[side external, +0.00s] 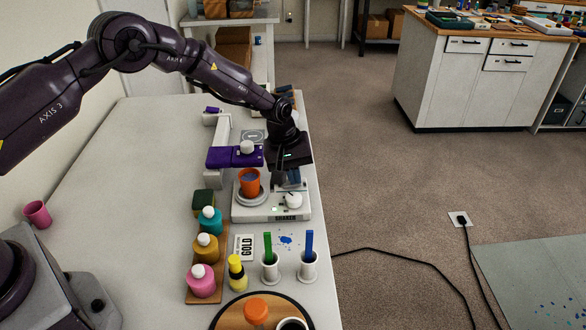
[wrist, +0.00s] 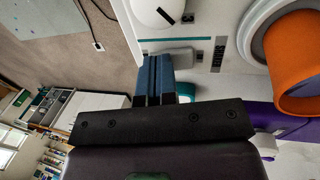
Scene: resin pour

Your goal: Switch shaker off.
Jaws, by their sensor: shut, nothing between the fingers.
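The shaker (side external: 242,213) is a flat white box labelled SHAKER, with a small green light on its front. An orange cup (side external: 250,184) stands on its round platform and also shows in the wrist view (wrist: 300,65). A white knob (side external: 293,200) sits on the right of its top; the wrist view shows it with a black mark (wrist: 152,10). A grey paddle-like part (wrist: 178,57) lies beside my fingertips. My gripper (side external: 293,178) is shut and empty, its blue fingers (wrist: 155,60) low over the shaker's back right. I cannot tell whether they touch the paddle.
A purple clamp arm (side external: 228,157) reaches over the cup, close to my gripper. Bottles in a wooden rack (side external: 222,270), a GOLD card (side external: 245,247) and two white holders (side external: 270,268) with coloured sticks stand in front. The table's left side is mostly clear.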

